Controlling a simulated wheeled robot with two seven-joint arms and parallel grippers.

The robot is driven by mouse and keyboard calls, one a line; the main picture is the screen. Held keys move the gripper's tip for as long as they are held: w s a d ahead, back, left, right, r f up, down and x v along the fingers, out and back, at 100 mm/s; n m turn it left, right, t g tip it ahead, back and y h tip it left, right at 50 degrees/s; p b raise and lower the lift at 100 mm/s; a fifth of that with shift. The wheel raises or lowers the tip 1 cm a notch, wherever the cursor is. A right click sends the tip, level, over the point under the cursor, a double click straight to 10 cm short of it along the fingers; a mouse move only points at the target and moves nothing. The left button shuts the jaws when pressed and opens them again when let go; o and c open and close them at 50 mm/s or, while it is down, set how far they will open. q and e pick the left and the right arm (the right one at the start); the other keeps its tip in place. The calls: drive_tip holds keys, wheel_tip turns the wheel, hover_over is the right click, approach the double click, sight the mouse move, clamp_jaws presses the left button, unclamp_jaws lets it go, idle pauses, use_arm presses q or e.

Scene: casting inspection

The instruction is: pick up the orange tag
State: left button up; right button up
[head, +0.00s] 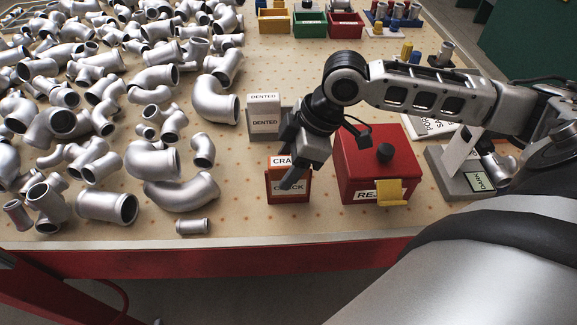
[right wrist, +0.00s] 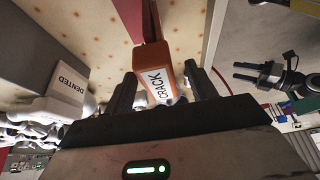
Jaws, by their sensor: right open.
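The orange tag (head: 289,187) is a small upright block with a white CRACK label, standing near the front edge of the table. In the right wrist view the orange tag (right wrist: 152,62) lies ahead, between the two dark fingers. My right gripper (head: 300,170) reaches down over it from the upper right and hides part of its top and face. In the right wrist view my right gripper (right wrist: 163,92) is open, with a finger on either side of the tag. Whether either finger touches it, I cannot tell.
A grey DENTED tag (head: 264,120) stands just behind, to the left. A red reject box (head: 362,165) with a black knob and yellow tab stands close on the right. Several metal pipe fittings (head: 152,160) cover the left side. Bins (head: 309,25) stand at the back.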

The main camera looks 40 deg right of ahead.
drive_tip(key=c, duration=1.1)
use_arm(q)
drive_tip(key=shift+s+f, duration=0.25)
drive_tip(key=shift+s, duration=0.05)
use_arm(e)
drive_tip(key=shift+o, duration=0.2)
use_arm(q)
drive_tip(key=shift+s, duration=0.1)
use_arm(e)
drive_tip(key=shift+r, duration=0.15)
